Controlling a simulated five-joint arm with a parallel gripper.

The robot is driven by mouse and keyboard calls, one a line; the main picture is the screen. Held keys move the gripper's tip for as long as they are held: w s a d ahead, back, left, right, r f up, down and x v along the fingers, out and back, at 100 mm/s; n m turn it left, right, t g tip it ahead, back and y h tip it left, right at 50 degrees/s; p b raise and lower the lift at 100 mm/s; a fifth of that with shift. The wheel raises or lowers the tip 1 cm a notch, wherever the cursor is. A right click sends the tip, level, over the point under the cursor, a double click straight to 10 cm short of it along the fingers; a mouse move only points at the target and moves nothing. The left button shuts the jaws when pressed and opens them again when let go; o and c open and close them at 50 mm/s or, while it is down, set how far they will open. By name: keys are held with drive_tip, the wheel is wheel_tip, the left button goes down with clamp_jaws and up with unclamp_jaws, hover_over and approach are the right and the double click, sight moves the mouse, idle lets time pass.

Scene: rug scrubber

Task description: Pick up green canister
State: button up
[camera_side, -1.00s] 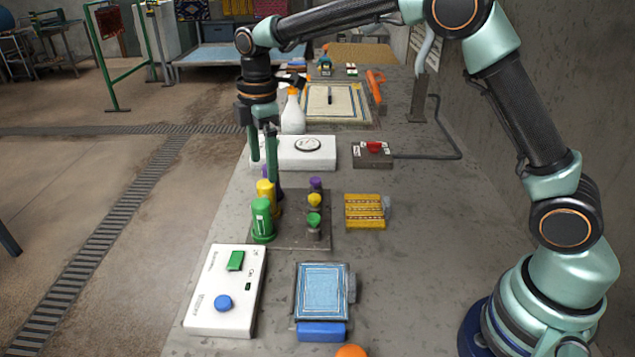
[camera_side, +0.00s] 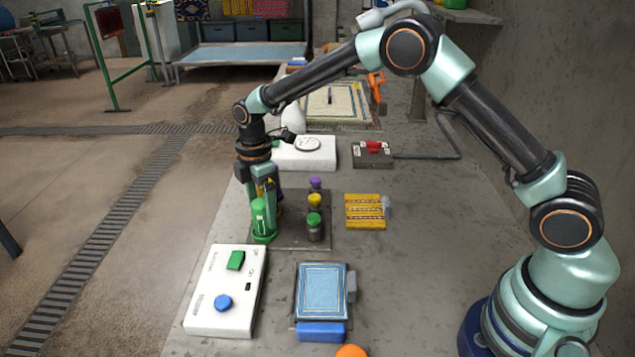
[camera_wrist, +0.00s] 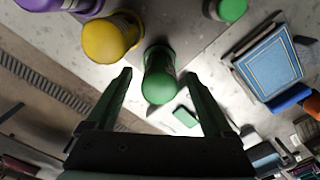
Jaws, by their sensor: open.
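The green canister (camera_side: 262,222) stands upright at the front left of the dark pad (camera_side: 290,236), near the counter's left side. In the wrist view the canister (camera_wrist: 160,82) appears between my two spread fingers, with a gap on each side. My gripper (camera_side: 264,200) is open, pointing down, and low at the canister in the side view. Whether a finger touches it cannot be told. The yellow canister (camera_wrist: 108,38) is just beside it in the wrist view; in the side view my gripper mostly hides it.
Knobs in purple (camera_side: 315,183), yellow (camera_side: 315,200) and green (camera_side: 314,220) stand right of the canister. A white panel (camera_side: 205,312) with green and blue buttons lies in front. A blue framed mat (camera_side: 322,292) and a yellow block (camera_side: 365,212) lie to the right.

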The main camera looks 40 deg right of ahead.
drive_tip(key=shift+f, duration=1.25)
clamp_jaws()
drive_tip(key=shift+r, duration=0.15)
wheel_tip(320, 180, up, 20)
